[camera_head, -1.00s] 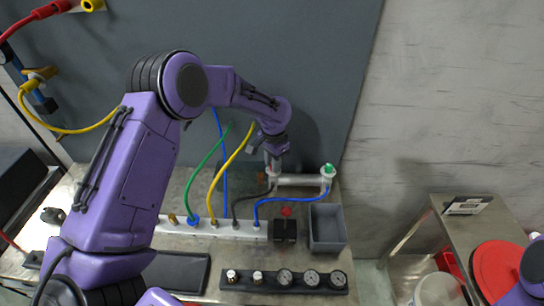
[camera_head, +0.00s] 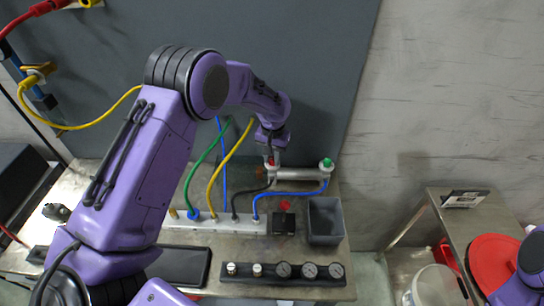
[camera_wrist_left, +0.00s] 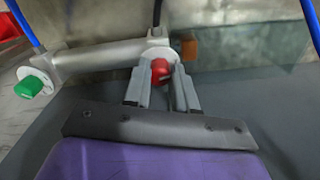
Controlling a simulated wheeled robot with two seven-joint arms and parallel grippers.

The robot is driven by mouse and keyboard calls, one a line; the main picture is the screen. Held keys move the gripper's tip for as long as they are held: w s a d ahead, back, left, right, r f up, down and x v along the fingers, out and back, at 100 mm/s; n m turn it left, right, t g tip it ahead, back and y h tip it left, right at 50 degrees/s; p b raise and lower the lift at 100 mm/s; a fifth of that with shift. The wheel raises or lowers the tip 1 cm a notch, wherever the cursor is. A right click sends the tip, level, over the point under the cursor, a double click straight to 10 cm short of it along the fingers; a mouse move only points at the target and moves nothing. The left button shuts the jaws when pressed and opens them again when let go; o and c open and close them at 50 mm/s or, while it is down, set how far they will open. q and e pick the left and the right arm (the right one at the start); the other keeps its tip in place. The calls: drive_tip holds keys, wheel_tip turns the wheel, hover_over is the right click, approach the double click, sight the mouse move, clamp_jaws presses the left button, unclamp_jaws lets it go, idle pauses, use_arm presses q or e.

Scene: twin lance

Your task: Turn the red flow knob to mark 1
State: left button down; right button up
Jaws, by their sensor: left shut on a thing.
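The red flow knob (camera_wrist_left: 160,70) sits at one end of a grey metal tube (camera_wrist_left: 100,58) in the left wrist view. My left gripper (camera_wrist_left: 161,80) has one finger on each side of the knob and is shut on it. In the head view the gripper (camera_head: 271,158) is at the tube's left end, and the knob is mostly hidden by it. A green knob (camera_head: 327,163) is at the tube's other end and also shows in the wrist view (camera_wrist_left: 28,87). I cannot make out any mark numbers. My right gripper is out of view.
Blue, green, yellow and black hoses run from a white manifold (camera_head: 215,224) close in front. A dark grey panel (camera_head: 320,60) rises behind.

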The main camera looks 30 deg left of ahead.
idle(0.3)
use_arm(q)
drive_tip(key=c, duration=0.9)
unclamp_jaws()
drive_tip(key=shift+w, duration=0.1)
drive_tip(key=shift+w+f, duration=0.15)
wheel_tip(320, 180, up, 10)
drive_tip(key=b, duration=0.3)
drive_tip(key=shift+r, duration=0.25)
drive_tip(key=shift+d, duration=0.15)
